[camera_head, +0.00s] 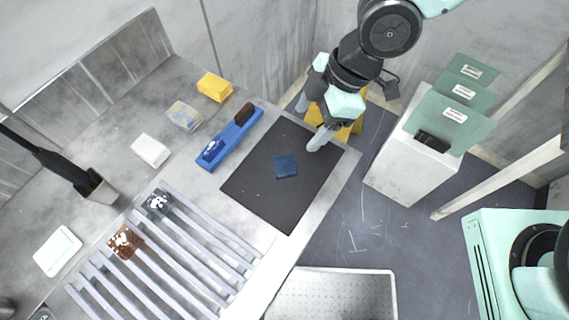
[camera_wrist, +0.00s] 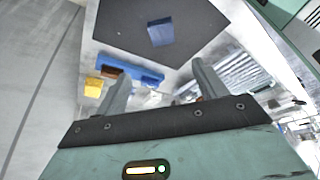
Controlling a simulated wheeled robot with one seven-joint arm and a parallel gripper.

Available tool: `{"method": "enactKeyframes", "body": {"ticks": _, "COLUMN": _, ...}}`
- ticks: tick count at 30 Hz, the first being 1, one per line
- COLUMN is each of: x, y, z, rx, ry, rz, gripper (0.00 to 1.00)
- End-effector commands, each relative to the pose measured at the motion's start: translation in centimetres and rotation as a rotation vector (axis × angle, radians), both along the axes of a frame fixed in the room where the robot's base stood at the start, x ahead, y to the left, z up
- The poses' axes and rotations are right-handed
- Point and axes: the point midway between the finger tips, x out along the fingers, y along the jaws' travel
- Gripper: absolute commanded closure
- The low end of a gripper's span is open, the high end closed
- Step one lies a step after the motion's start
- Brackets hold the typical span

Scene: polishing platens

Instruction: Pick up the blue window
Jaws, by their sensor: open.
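The blue window (camera_head: 286,166) is a small dark blue square lying flat on the black mat (camera_head: 250,190), right of its middle. In the wrist view the blue window (camera_wrist: 160,33) lies on the mat (camera_wrist: 115,28), beyond the fingertips. My gripper (camera_head: 311,122) is above the mat's far right edge, up and to the right of the window and apart from it. In the wrist view my gripper (camera_wrist: 160,78) has its two fingers spread wide, with nothing held between them.
A blue tray (camera_head: 228,142) with small pieces stands left of the mat. A yellow block (camera_head: 214,87), a white block (camera_head: 150,150) and a slatted rack (camera_head: 185,255) with two pieces share the bench. A white stand (camera_head: 405,165) with green panels is at right.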

Motion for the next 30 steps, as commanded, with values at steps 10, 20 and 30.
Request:
{"method": "enactKeyframes", "body": {"ticks": 10, "x": -0.7, "y": 2.3, "z": -6.1, "rx": -0.003, "ry": 0.001, "rz": 0.003, "gripper": 0.29}}
{"method": "enactKeyframes", "body": {"ticks": 20, "x": -0.9, "y": 3.2, "z": -8.4, "rx": -0.003, "ry": 0.000, "rz": -0.002, "gripper": 0.29}}
{"method": "enactKeyframes", "body": {"ticks": 30, "x": -1.8, "y": 3.5, "z": -12.0, "rx": -0.003, "ry": 0.001, "rz": 0.001, "gripper": 0.29}}
